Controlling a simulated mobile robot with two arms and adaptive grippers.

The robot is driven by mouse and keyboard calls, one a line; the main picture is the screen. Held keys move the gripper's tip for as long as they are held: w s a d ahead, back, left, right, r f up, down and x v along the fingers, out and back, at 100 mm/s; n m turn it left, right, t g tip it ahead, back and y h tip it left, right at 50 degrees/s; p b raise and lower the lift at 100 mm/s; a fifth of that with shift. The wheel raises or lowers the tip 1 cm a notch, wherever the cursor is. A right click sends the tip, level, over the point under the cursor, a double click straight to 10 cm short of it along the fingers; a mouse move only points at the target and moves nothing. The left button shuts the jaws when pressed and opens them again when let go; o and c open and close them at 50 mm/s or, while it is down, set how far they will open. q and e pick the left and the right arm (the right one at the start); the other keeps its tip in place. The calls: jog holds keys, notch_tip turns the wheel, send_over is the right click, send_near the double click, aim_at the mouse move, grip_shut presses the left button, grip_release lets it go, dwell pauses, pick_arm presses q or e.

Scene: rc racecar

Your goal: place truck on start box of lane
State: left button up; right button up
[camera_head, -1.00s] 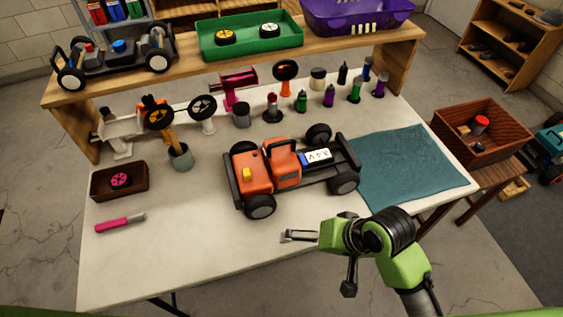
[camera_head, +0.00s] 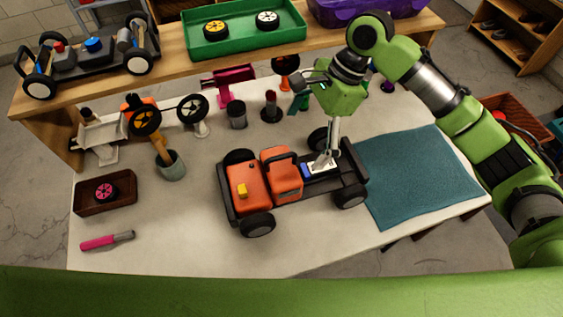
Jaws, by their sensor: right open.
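The orange and black truck (camera_head: 249,189) stands on its wheels on the white workbench, its orange front to the left and its open black rear frame to the right. My right gripper (camera_head: 320,162) points down over the truck's rear bed, at the white and blue block behind the cab. Its fingers partly hide that block, and I cannot tell if they touch it. The right gripper is open. My left gripper is not in view. I see no marked start box or lane.
A teal mat (camera_head: 420,178) lies right of the truck. A pink-handled tool (camera_head: 107,240), a brown box (camera_head: 104,193) and a grey cup (camera_head: 171,166) are on the left. Small bottles stand behind the truck. A raised shelf holds a green tray (camera_head: 243,32) and another chassis (camera_head: 92,62).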

aim_at(284, 164)
jog(key=x, duration=0.7)
jog(key=shift+s, duration=0.15)
jog(key=shift+a+f, duration=0.2)
jog(key=shift+f, duration=0.3)
jog(key=p+x, duration=0.1)
jog(key=x, duration=0.3)
jog(key=shift+a+f, duration=0.25)
jog(key=shift+f, duration=0.2)
jog(key=shift+c, duration=1.2)
jog(key=c, duration=1.3)
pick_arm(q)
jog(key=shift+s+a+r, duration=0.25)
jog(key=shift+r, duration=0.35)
pick_arm(e)
jog(key=shift+a+r, duration=0.1)
jog(key=shift+r, duration=0.1)
jog(key=c, duration=0.3)
